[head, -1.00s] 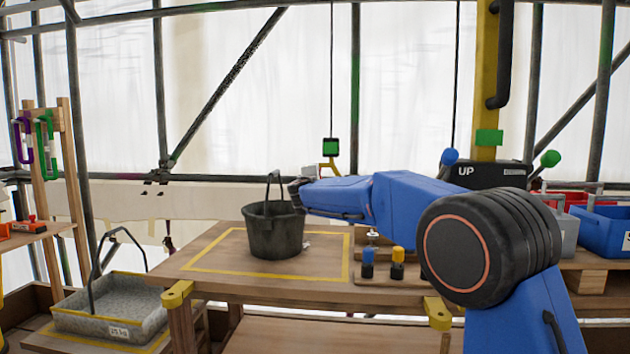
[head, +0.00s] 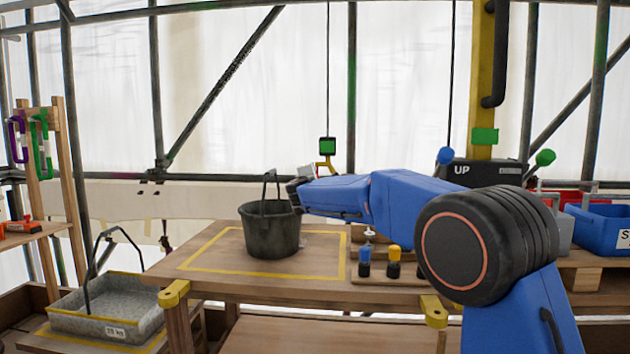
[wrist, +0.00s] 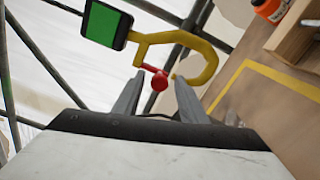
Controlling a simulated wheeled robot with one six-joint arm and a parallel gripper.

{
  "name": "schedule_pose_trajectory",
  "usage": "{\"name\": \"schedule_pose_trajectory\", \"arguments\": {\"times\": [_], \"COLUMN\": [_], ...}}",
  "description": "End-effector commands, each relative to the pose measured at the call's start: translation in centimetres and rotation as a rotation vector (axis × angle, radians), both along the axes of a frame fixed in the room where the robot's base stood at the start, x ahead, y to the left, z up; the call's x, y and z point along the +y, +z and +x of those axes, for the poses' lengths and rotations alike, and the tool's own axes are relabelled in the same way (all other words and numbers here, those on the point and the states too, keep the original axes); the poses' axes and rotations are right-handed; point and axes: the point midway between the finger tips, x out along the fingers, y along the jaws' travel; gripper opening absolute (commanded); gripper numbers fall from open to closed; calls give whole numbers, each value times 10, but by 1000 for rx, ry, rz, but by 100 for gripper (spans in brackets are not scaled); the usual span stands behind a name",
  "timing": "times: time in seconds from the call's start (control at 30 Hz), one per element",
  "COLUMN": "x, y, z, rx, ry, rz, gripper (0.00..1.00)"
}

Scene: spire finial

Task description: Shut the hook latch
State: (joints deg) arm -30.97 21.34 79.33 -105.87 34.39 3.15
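The yellow hook (wrist: 208,55) hangs under a green-faced block (wrist: 103,25) in the wrist view. Both also show small in the head view, the hook (head: 326,168) partly behind my arm. The red latch (wrist: 150,69) with its round red knob (wrist: 159,83) reaches from the hook's shank across the mouth towards the hook's tip. A small gap seems to show between latch and tip. My gripper (wrist: 158,80) is open, its two grey fingers either side of the knob, apparently not touching it. In the head view its fingers cannot be made out.
A dark bucket (head: 270,232) stands on the wooden bench (head: 225,282) near my arm's end. Blue-topped and yellow-topped bottles (head: 393,262) stand to its right. Scaffold poles stand behind.

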Motion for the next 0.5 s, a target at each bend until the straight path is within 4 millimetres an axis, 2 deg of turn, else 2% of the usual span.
{"name": "schedule_pose_trajectory", "arguments": {"times": [0.27,0.37,0.5], "x": [0,1,1], "y": [1,2,2], "z": [-4,-15,-39], "rx": [-1,-1,-1], "ry": [0,0,1], "rz": [1,1,1], "gripper": [38,38,38]}}
